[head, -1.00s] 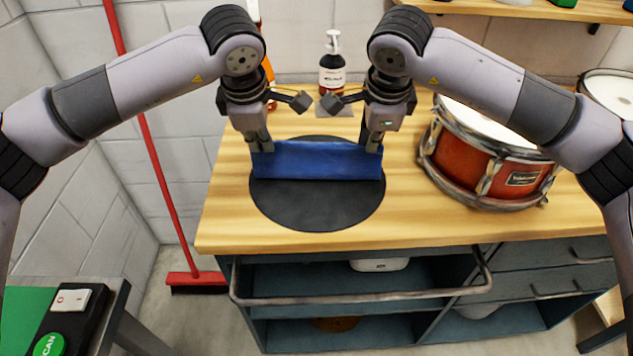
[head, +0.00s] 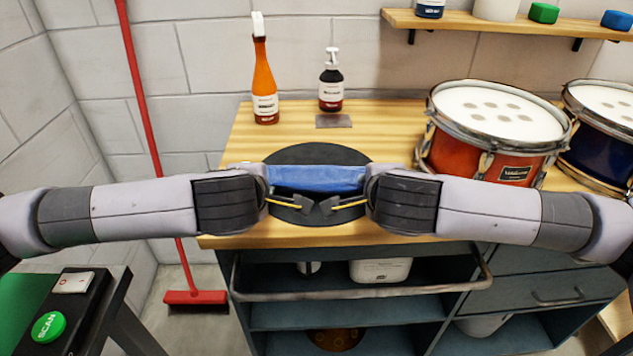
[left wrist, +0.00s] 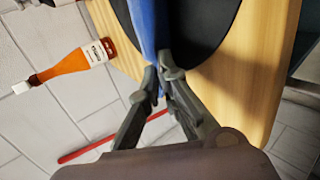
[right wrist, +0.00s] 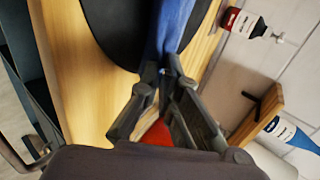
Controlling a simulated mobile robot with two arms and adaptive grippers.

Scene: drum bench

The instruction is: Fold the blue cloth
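The blue cloth (head: 317,180) is held stretched between my two grippers over the round black mat (head: 318,153) on the bench. My forearms cover its left and right ends in the head view. My left gripper (left wrist: 160,82) is shut on one end of the cloth, which shows as a blue strip (left wrist: 150,28) in the left wrist view. My right gripper (right wrist: 160,78) is shut on the other end, where the cloth also shows (right wrist: 172,28). The fingertips are hidden in the head view. Whether the cloth's lower edge touches the mat cannot be told.
An orange bottle (head: 264,85) and a dark pump bottle (head: 331,82) stand behind the mat. A red drum (head: 492,150) and a blue drum (head: 604,160) stand at right. A cart rail (head: 360,293) runs in front.

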